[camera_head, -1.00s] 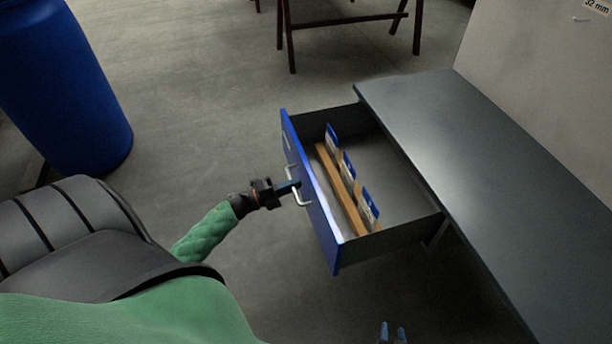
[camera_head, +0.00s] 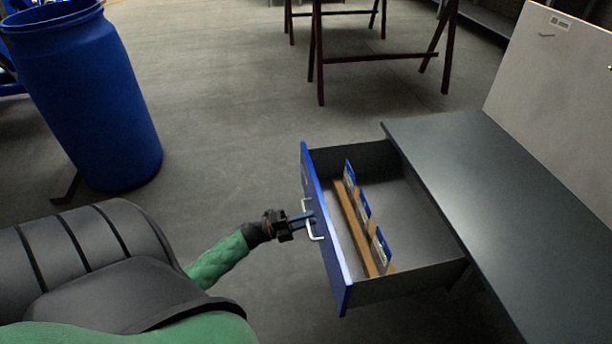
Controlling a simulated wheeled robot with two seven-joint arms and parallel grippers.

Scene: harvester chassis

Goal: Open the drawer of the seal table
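The seal table's grey top (camera_head: 480,180) is at right. Its drawer (camera_head: 345,155) has a blue front (camera_head: 326,235) and stands pulled well out to the left, its inside visible. A pale, bracket-shaped handle (camera_head: 318,237) is on the drawer front. My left gripper (camera_head: 306,217) comes in from the left, its blue fingers at the handle's middle; they look shut on it, though the fingertips are small here. My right gripper is out of view.
Inside the drawer, a wooden strip (camera_head: 356,228) runs lengthwise beside several blue-and-white cards (camera_head: 364,207). A blue barrel (camera_head: 90,100) stands at upper left, and dark red trestles (camera_head: 380,57) stand behind. The floor left of the drawer is clear.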

